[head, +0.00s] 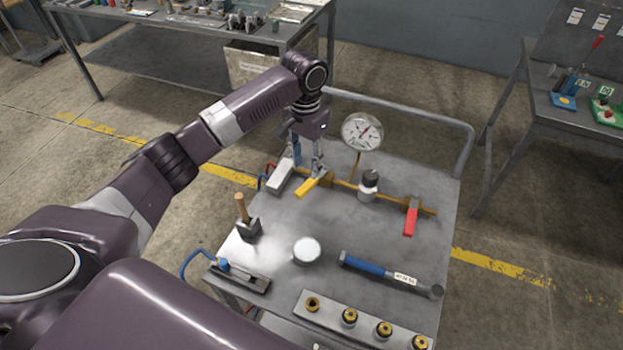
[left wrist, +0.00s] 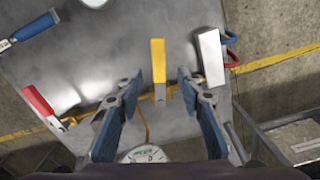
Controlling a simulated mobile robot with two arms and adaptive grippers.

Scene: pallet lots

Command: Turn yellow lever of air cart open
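The air cart (head: 345,235) has a metal top with a brass pipe (head: 345,183) running across it. The yellow lever (head: 307,187) sits at the pipe's left end in the head view and points off to one side of the pipe. My left gripper (head: 307,164) is over this lever with its fingers apart. In the left wrist view the yellow lever (left wrist: 157,58) shows between the two open fingertips (left wrist: 158,77), with a gap on each side. Whether a finger touches it I cannot tell. My right gripper is not in view.
A white block (head: 281,176) lies close left of the yellow lever. A pressure gauge (head: 362,131), a black-and-white knob (head: 369,181) and a red lever (head: 410,221) are along the pipe.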

